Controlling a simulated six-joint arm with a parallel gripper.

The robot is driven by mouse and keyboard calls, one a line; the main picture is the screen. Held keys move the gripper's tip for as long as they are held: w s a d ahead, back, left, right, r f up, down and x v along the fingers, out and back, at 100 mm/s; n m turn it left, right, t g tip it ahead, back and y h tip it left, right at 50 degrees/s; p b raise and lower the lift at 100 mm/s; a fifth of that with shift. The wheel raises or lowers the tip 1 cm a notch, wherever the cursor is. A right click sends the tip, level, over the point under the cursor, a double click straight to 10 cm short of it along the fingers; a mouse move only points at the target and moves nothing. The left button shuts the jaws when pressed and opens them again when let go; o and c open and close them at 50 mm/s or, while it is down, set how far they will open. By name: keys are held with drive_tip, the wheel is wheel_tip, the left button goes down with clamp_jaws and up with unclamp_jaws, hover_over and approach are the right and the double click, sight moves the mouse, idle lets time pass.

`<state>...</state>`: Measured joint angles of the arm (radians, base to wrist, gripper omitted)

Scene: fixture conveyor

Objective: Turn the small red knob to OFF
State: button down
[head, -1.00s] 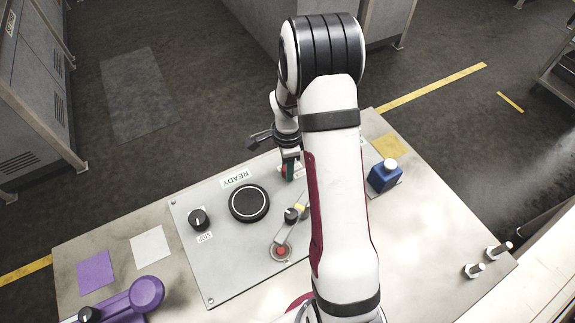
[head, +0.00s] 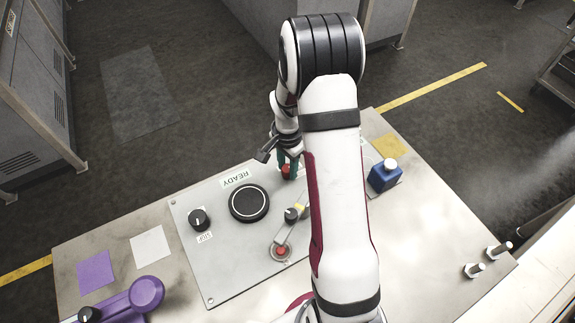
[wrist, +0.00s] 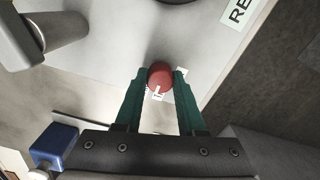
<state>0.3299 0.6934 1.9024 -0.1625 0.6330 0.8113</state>
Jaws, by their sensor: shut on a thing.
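The small red knob (head: 287,172) stands on the far edge part of the grey control panel (head: 225,270). In the wrist view the red knob (wrist: 159,75) sits between the green fingertips of my gripper (wrist: 160,74), one on each side, and the gripper is shut on it. In the head view my gripper (head: 288,161) reaches down over the knob, behind my arm. A white label strip (wrist: 157,93) shows beside the knob in the wrist view, partly covered; I cannot read its wording or the knob's setting.
A large black round dial (head: 249,203), a black knob (head: 199,220), a small black knob (head: 291,215) and a red button (head: 281,251) are on the panel. A purple object (head: 145,295) lies front left.

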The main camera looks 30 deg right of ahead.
drive_tip(key=n, duration=0.4)
drive_tip(key=shift+n, duration=0.3)
drive_tip(key=n, duration=0.4)
drive_tip(key=shift+n, duration=0.3)
drive_tip(key=n, duration=0.4)
drive_tip(key=shift+n, duration=2.3)
drive_tip(key=c, duration=0.5)
unclamp_jaws()
